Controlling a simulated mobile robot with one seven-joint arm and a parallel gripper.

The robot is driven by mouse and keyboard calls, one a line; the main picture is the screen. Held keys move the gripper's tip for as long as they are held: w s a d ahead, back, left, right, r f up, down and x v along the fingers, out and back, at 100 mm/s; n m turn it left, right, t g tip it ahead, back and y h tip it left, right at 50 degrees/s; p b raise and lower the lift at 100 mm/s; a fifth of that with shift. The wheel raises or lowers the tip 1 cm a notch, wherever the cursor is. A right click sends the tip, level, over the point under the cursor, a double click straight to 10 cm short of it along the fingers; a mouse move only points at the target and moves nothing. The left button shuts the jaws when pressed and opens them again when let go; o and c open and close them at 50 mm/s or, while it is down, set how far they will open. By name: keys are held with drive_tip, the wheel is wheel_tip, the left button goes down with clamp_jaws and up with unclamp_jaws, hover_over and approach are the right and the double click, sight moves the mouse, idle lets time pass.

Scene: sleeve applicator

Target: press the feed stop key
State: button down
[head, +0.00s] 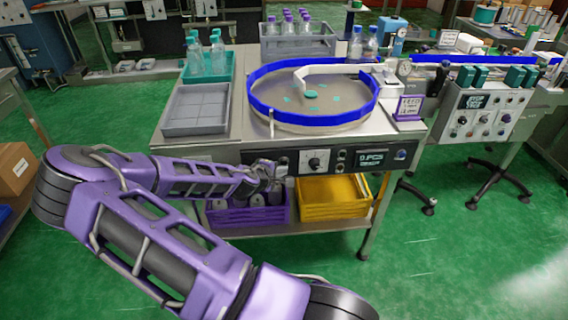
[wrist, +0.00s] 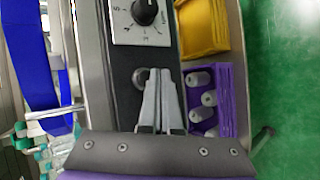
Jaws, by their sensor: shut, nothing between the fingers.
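The front control panel (head: 336,161) runs along the near edge of the rotary table. It carries a white-plated dial (head: 315,161), a small display (head: 371,159) and a round control at its right end (head: 400,154). In the wrist view the panel runs up the picture, with the dial (wrist: 145,12) at the top and a round grey knob or button (wrist: 140,77) below it. I cannot read which control is the feed stop key. My gripper (wrist: 162,78) is shut and empty, its tips just beside the grey button. In the head view my gripper (head: 276,172) hides the panel's left part.
Below the panel a purple crate (head: 245,220) holds bottles and a yellow crate (head: 332,198) stands beside it. The blue-rimmed turntable (head: 312,122) and grey tray (head: 196,112) are above. A control box (head: 488,112) stands right.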

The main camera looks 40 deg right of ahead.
drive_tip(key=shift+s, duration=0.15)
drive_tip(key=s+a, duration=0.1)
drive_tip(key=s, duration=0.1)
drive_tip(key=s+a, duration=0.1)
drive_tip(key=s, duration=0.1)
drive_tip(key=shift+a+p, duration=0.35)
idle(0.9)
